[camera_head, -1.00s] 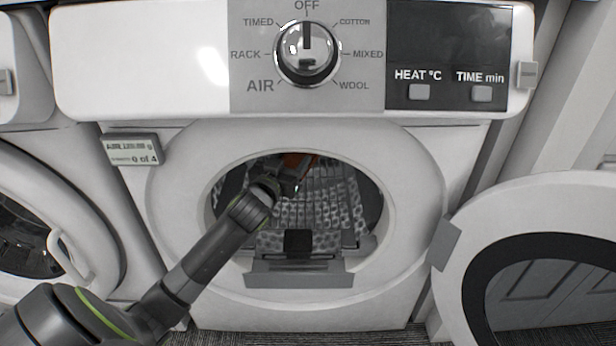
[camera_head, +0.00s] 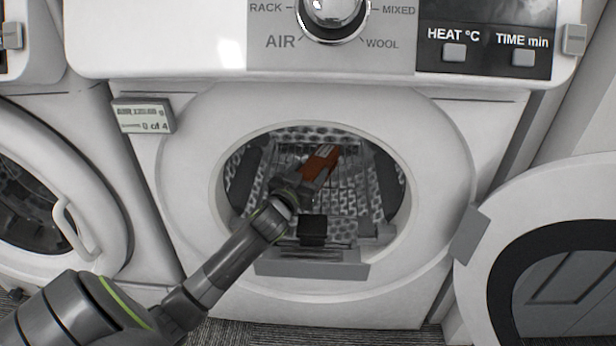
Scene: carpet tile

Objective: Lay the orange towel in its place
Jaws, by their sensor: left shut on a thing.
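The orange towel (camera_head: 319,163) is a small folded piece inside the drum of the open dryer (camera_head: 420,180). My left arm reaches through the round opening. My left gripper (camera_head: 303,181) is shut on the towel's near end, which the gripper partly hides. Beneath the towel is a metal rack (camera_head: 350,197) with a perforated pattern in the drum. I cannot tell whether the towel touches the rack. My right gripper is out of view.
The dryer door (camera_head: 480,235) hangs open at the right. A grey ledge (camera_head: 312,268) with a black block (camera_head: 312,230) sits at the opening's lower lip. Another machine (camera_head: 90,215) stands at the left.

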